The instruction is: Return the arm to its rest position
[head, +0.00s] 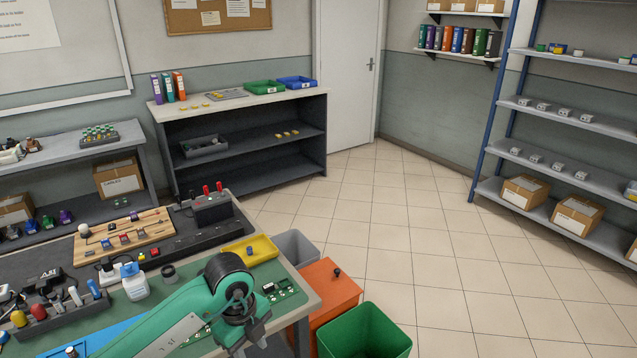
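One of my arms, green with dark joints, comes in from the lower left over the workbench (304,298). At its end, grey metal parts of my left gripper (250,338) point down near the bench's front right corner. The fingers are small and partly hidden by the wrist, so I cannot tell whether they are open or shut. I see nothing clearly held in them. My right gripper is not in view. No coolant hose can be made out.
A yellow tray (262,256), white bottle (134,283) and tool holder (62,312) are on the bench. A grey bin (296,247), orange cabinet (325,289) and green bin (365,332) stand beside it. The tiled floor (410,235) is clear to the right, up to the shelving (575,120).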

